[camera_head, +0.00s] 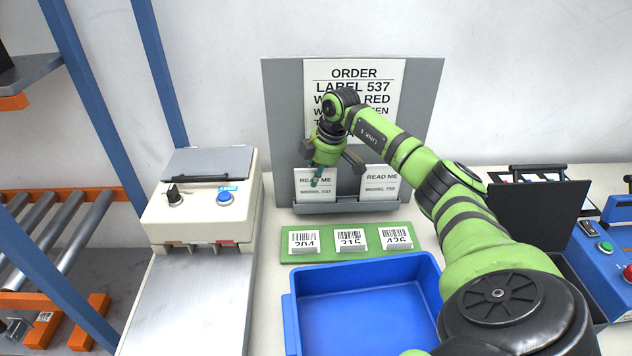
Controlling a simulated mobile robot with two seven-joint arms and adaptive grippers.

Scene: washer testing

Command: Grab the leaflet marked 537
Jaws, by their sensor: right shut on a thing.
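The leaflet marked 537 (326,195) is a white card headed READ ME. It stands upright in the left slot of a grey holder (345,207). A second READ ME leaflet (381,184) stands in the right slot; its small number is hard to read. My right gripper (316,181) is in front of the left leaflet, shut on its upper part. The gripper and wrist hide some of that leaflet's heading. My left gripper is not in view.
A grey board (283,100) with an order sheet (354,74) rises behind the holder. In front lie a green strip of number labels (322,249) and an empty blue bin (365,300). A label machine (200,205) stands left, a black open case (540,215) right.

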